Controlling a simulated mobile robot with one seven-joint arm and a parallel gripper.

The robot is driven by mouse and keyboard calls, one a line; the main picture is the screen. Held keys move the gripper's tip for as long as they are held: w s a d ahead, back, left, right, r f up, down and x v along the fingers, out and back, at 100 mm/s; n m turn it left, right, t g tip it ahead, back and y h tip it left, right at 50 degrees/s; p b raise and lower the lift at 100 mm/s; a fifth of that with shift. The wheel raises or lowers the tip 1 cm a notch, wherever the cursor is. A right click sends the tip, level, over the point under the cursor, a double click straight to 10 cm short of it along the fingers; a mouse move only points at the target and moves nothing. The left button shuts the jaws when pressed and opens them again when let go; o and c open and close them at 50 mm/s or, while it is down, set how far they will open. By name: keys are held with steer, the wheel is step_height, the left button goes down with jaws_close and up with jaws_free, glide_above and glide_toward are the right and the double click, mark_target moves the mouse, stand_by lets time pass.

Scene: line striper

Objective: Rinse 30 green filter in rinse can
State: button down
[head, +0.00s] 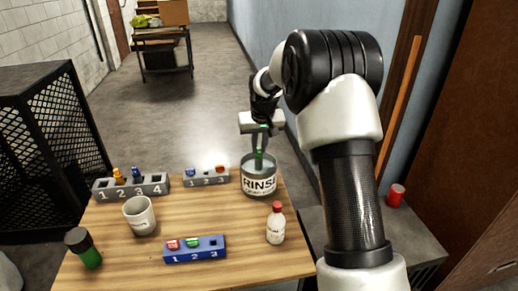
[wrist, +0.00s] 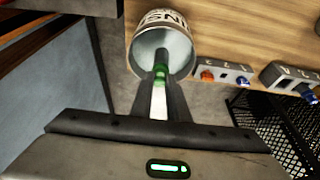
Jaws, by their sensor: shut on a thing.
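The rinse can (head: 259,184), a grey metal can with a white label reading "RINSE", stands at the table's right back edge. It also shows in the wrist view (wrist: 178,17), its open mouth facing the camera. My gripper (head: 260,148) points down over the can and is shut on a green filter (head: 259,160). In the wrist view the filter (wrist: 161,73) sits between the fingertips, lined up with the can's opening. Its lower end appears at or just inside the mouth; how deep I cannot tell.
A grey four-slot rack (head: 131,188), a grey three-slot rack (head: 206,179) and a blue rack (head: 195,249) hold small coloured parts. A white cup (head: 139,216), a red-capped bottle (head: 276,226) and a green bottle (head: 85,249) stand on the table. A wall runs close on the right.

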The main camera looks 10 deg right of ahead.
step_height(320, 180, up, 10)
steer(key=p, duration=0.5)
steer(key=shift+f+p, duration=0.2)
steer(key=shift+p, duration=0.1)
steer(key=shift+a, duration=0.1)
